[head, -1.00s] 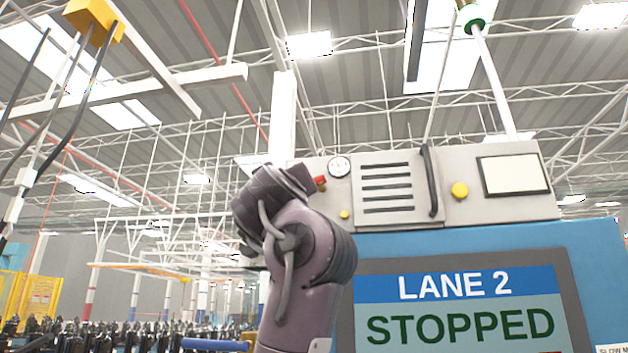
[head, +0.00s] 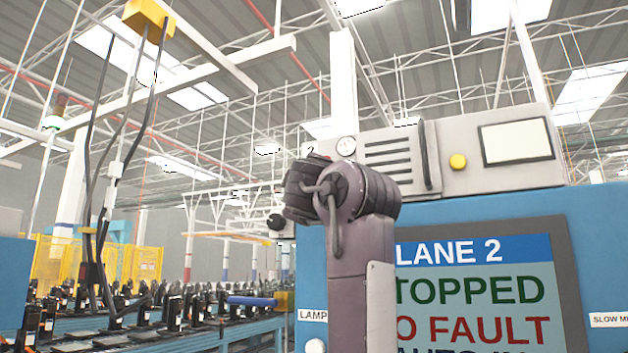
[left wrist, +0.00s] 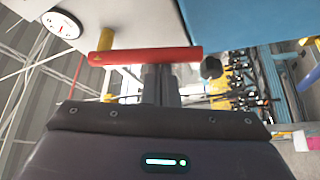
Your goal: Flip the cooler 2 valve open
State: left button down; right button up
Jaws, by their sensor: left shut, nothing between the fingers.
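The valve has a red bar handle (left wrist: 150,57) on a yellow stem (left wrist: 105,42), seen across the middle of the left wrist view. A small red piece (head: 318,157) shows beside the gauge in the head view, mostly hidden by my left arm. My left gripper (left wrist: 161,72) is shut and empty; its fingers point at the red bar, which covers their tips. I cannot tell whether they touch it. In the head view my left arm hides this gripper. My right gripper is not in view.
A round gauge (head: 346,146) sits beside the valve on the grey panel, which has a vent and a yellow button (head: 458,161). Below is a blue cabinet with a LANE 2 screen (head: 480,290). A black knob (head: 277,222) stands left of it. A parts conveyor (head: 120,330) runs at left.

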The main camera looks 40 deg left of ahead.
pick_arm(q)
jog(key=shift+w+d+f, duration=0.2)
jog(key=shift+d+f, duration=0.1)
jog(key=shift+f, duration=0.05)
jog(key=shift+w+d, duration=0.15)
jog(key=shift+d, duration=0.3)
jog(key=shift+a, duration=0.1)
dwell(0.3)
